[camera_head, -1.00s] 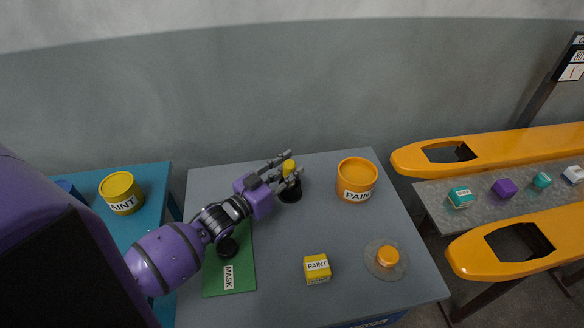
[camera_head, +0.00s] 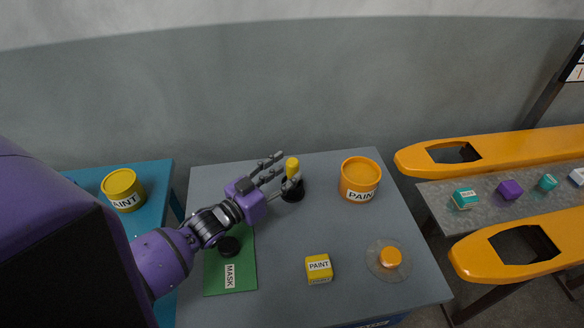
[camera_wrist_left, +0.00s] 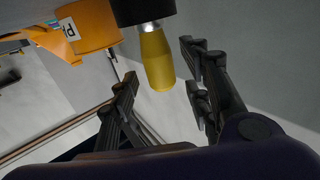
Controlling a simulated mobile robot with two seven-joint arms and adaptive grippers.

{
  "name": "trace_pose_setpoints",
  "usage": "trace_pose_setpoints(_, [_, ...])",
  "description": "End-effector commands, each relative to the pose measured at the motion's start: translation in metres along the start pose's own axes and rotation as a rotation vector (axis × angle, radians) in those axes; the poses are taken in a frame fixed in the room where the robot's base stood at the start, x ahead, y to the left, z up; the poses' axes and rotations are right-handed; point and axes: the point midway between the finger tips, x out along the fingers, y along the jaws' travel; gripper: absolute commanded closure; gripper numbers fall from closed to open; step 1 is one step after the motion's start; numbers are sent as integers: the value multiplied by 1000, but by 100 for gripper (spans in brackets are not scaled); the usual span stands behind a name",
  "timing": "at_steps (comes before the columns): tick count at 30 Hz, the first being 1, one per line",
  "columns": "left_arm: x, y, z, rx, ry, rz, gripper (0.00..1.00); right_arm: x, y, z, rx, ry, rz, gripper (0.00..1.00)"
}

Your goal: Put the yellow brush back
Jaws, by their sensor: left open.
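The yellow brush (camera_head: 292,168) stands upright on the grey table, its lower end at a round black holder (camera_head: 292,191). In the left wrist view, its yellow handle (camera_wrist_left: 156,60) shows upside down below the black holder (camera_wrist_left: 144,11), with a silver band between them. My left gripper (camera_head: 285,171) is open beside the handle. In the left wrist view, the fingers of the left gripper (camera_wrist_left: 160,72) are spread with the handle between them, apart from both. The brush's lower end is hidden. My right gripper is not in view.
An orange paint can (camera_head: 360,182) stands right of the brush. A yellow paint block (camera_head: 319,269), an orange knob on a clear disc (camera_head: 388,258) and a green MASK board (camera_head: 243,277) lie nearer. A yellow can (camera_head: 122,190) sits on the blue table at left.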

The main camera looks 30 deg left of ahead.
Motion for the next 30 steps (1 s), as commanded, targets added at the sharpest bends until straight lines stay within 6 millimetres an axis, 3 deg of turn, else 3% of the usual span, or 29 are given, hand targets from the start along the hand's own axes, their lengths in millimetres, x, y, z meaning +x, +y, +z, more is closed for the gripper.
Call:
trace_pose_setpoints(3, [-22, 0, 4, -1, -6, -1, 56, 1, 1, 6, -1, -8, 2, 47])
trace_pose_setpoints(9, [-41, 0, 2, -1, -2, 0, 56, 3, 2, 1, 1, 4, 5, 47])
trace_pose_setpoints(16, [-43, 0, 0, 0, 0, 0, 56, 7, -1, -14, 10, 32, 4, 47])
trace_pose_setpoints(30, [-43, 0, 0, 0, 0, 0, 56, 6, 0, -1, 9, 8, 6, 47])
